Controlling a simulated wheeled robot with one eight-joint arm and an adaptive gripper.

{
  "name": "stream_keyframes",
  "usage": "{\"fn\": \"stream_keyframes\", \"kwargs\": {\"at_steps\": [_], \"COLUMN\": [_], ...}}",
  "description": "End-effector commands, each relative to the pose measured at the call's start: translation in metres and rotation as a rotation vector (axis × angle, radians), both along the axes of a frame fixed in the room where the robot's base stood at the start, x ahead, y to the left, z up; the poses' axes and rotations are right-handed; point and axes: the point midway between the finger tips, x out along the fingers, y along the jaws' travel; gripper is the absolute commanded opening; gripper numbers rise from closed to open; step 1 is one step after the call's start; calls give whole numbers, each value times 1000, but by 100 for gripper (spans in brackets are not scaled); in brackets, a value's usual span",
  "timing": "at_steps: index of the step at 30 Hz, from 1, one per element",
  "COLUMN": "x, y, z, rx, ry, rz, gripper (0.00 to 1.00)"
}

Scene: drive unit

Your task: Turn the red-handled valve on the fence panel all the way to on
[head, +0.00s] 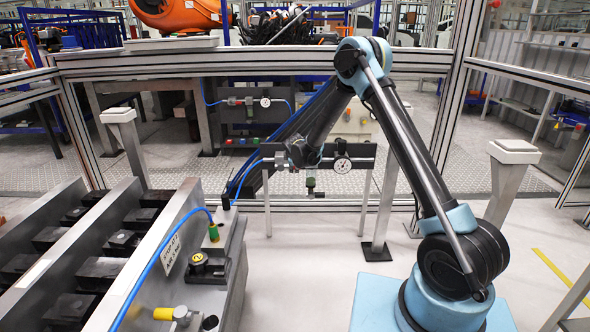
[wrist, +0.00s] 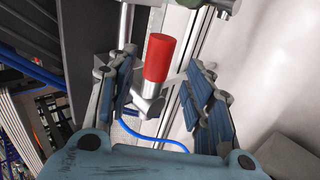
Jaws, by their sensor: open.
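The red handle (wrist: 158,58) of the valve shows in the wrist view as a short red cylinder on a metal stem. My gripper (wrist: 160,88) is open, with a blue-padded finger on each side of the handle. I see no clear contact, and the handle's depth between the fingers is hard to tell. In the head view my gripper (head: 303,156) is in front of the fence panel (head: 364,156), by a round white gauge (head: 342,165). The red handle cannot be made out there, and my arm covers part of the panel.
A blue hose (wrist: 150,137) runs below the valve in the wrist view. Metal fence posts (head: 455,100) frame the panel. A steel fixture with black blocks (head: 102,268) stands at left. A pale pedestal (head: 513,152) stands at right. A similar gauge unit (head: 250,102) is behind the fence.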

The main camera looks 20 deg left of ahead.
Motion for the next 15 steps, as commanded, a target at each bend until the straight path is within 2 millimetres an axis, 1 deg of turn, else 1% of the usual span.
{"fn": "stream_keyframes", "kwargs": {"at_steps": [1, 6, 10, 15], "x": [-6, -23, -33, -39], "y": [-1, -8, -11, -13], "z": [6, 24, 34, 40], "rx": [0, -1, 0, -1], "ry": [0, 0, 0, 0], "rz": [1, 1, 0, -1], "gripper": [47, 47, 47, 47]}}
